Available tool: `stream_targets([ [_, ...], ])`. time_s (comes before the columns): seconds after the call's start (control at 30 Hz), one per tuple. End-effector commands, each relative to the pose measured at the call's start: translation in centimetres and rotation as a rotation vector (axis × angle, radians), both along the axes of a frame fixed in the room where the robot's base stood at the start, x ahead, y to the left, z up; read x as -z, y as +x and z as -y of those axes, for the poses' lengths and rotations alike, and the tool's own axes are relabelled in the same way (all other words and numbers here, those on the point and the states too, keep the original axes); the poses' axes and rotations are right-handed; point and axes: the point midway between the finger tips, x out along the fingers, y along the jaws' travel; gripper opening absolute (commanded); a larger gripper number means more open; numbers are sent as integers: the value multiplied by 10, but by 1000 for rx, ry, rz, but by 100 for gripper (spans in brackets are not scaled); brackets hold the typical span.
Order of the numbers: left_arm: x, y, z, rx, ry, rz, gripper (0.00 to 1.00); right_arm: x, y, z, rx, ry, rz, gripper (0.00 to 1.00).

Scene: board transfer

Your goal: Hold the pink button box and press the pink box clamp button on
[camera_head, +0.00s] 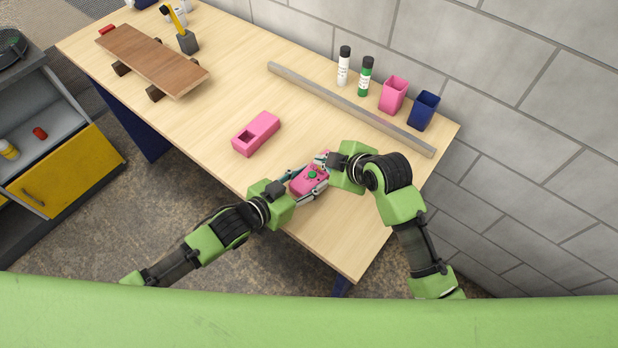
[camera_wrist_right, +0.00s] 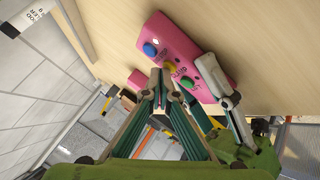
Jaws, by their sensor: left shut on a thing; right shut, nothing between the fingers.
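The pink button box (camera_head: 299,187) lies near the table's front edge, held by my left gripper (camera_head: 306,182). The right wrist view shows its pink face (camera_wrist_right: 165,28) with a blue button (camera_wrist_right: 150,50), a yellow button (camera_wrist_right: 168,73) and a green button (camera_wrist_right: 187,83) in a row with printed labels. A grey finger of my left gripper lies against the box there. My right gripper (camera_wrist_right: 160,74) is shut and empty, with its tips over the box by the yellow button; I cannot tell whether they touch it. In the head view my right gripper (camera_head: 325,161) is at the box's far end.
A pink block with a square opening (camera_head: 264,125) lies left of the button box. A long grey bar (camera_head: 350,108) crosses the table behind. Two bottles, a pink cup (camera_head: 393,95) and a blue cup (camera_head: 423,110) stand beyond it. A wooden board (camera_head: 152,58) rests at the far left.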

Motion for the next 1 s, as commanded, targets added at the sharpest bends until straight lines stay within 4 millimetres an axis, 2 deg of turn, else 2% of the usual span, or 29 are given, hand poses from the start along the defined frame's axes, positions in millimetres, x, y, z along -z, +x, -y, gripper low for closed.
stream_targets([
  [0.27,0,0,0,0,0,0,14,1,0,0,0,0,0,0],
  [0.6,0,0,0,0,0,0,14,-14,0,1,0,-1,1,0],
  [1.0,0,0,0,0,0,0,14,-21,1,1,1,0,2,0],
])
